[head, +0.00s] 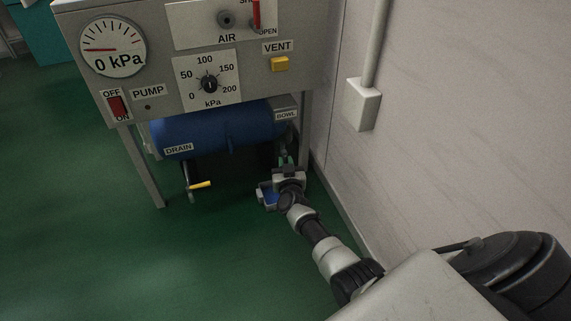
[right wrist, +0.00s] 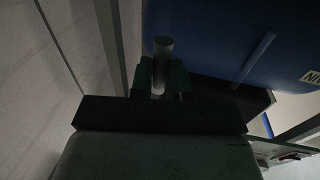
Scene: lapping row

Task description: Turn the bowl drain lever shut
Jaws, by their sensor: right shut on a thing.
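The BOWL label (head: 286,115) sits on the unit's right side, under the panel. My right gripper (head: 287,161) is low under that label, beside the right end of the blue tank. In the right wrist view its two green fingers (right wrist: 162,78) are shut on a grey round rod, the bowl drain lever (right wrist: 163,55). The rod stands up between the fingers. In the head view my gripper hides the lever, and its turn angle cannot be told. My left gripper is not in view.
The blue tank (head: 215,128) hangs under the panel, with a separate yellow-handled drain lever (head: 200,185) below it. The wall (head: 440,120) is close on the right. Green floor is clear at left.

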